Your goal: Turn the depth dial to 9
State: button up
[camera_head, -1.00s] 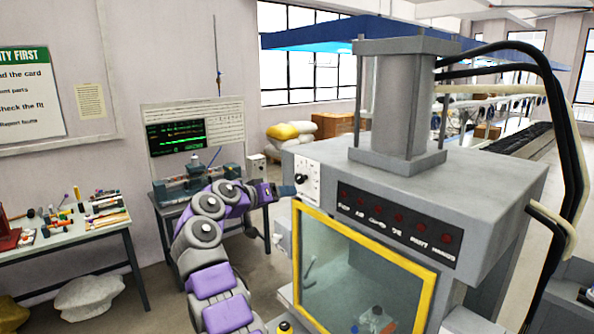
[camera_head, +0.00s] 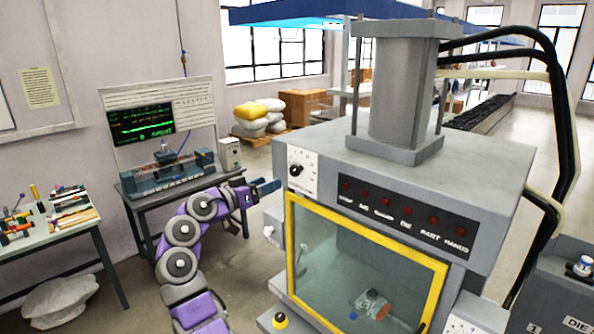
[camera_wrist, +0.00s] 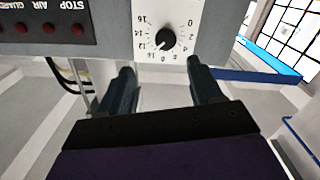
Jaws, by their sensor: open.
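The depth dial is a black knob (camera_head: 297,170) on a white numbered plate (camera_head: 302,185) at the upper left of the grey press front. In the wrist view the knob (camera_wrist: 166,39) sits near the top centre, with numbers from 0 to 16 around it. A small pale mark shows on the knob's lower left, roughly towards the 10 side; I cannot read the exact setting. My gripper (camera_head: 270,187) is open and empty, left of the plate in the head view. In the wrist view its fingers (camera_wrist: 160,66) are apart, just below the dial and not around the knob.
A row of red buttons (camera_head: 407,211) lies right of the dial. A yellow-framed window (camera_head: 365,262) is below it. A bench with a green display (camera_head: 141,122) stands behind my arm. A tool table (camera_head: 58,238) is at left.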

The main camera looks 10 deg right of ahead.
send_near(292, 171)
jog(key=w, duration=0.2)
jog(key=w+d, duration=0.1)
jog(key=d, duration=0.2)
jog(key=w+d+p, duration=0.1)
jog(key=d, duration=0.2)
jog(key=w+d, duration=0.1)
jog(key=d, duration=0.2)
jog(key=shift+w+d+r+p, duration=0.1)
jog(key=shift+w+d+p, duration=0.1)
jog(key=shift+p, duration=0.1)
jog(key=a, duration=0.3)
jog(key=shift+a, duration=0.15)
jog(key=shift+c, duration=0.3)
jog(key=shift+d, duration=0.45)
jog(key=c, duration=0.3)
jog(key=shift+d, duration=0.75)
jog(key=c, duration=0.3)
jog(key=shift+c, duration=0.7)
jog(key=shift+w+a, duration=0.1)
jog(key=shift+a, duration=0.2)
jog(key=shift+c, duration=1.2)
